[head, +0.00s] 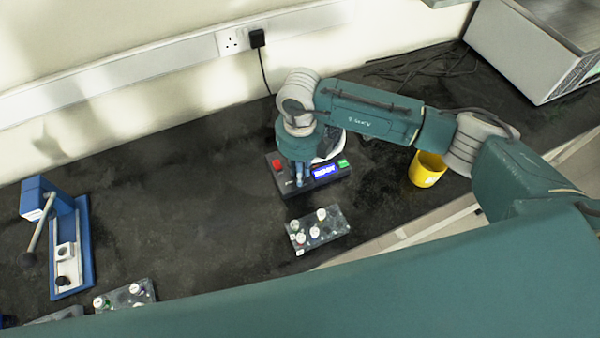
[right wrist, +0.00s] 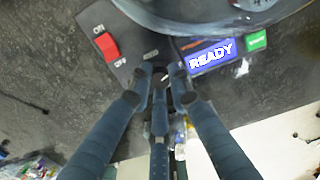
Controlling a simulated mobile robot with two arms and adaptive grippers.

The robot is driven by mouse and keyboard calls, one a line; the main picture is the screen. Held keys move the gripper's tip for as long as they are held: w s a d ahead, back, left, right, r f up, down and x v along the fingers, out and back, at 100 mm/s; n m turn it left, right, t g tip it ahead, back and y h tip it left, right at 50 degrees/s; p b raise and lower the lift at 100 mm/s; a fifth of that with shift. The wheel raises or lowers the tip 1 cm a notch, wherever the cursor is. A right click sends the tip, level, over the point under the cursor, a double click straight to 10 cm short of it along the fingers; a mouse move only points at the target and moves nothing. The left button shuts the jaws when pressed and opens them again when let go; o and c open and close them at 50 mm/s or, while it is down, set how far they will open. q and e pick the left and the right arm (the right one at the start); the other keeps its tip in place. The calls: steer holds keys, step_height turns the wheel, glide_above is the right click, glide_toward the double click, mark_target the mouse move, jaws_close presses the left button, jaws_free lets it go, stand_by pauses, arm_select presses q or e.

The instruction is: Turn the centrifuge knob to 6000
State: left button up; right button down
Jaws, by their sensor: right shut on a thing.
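The centrifuge (head: 330,183) stands on the dark bench, with a red switch (right wrist: 107,44), a blue display (right wrist: 212,57) and a green button (right wrist: 256,40) on its front panel. The display reads READY in the right wrist view. The knob (right wrist: 160,74) sits on the panel between the switch and the display, mostly hidden by my fingers. My right gripper (head: 299,181) reaches down to the panel and is shut on the knob. It also shows in the right wrist view (right wrist: 161,78). The knob's pointer and scale cannot be read. My left gripper is not in view.
A rack of capped vials (head: 336,222) stands just in front of the centrifuge. A yellow cup (head: 426,170) is to its right. A blue lever press (head: 84,240) and another vial rack (head: 147,291) are at the left. The bench between is clear.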

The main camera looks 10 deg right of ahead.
steer(key=shift+w+r+m+b, duration=0.15)
steer(key=shift+m+b, duration=0.4)
steer(key=shift+m, duration=1.15)
steer(key=c, duration=1.6)
jaws_free()
step_height(320, 180, up, 12)
steer(key=shift+f, duration=0.1)
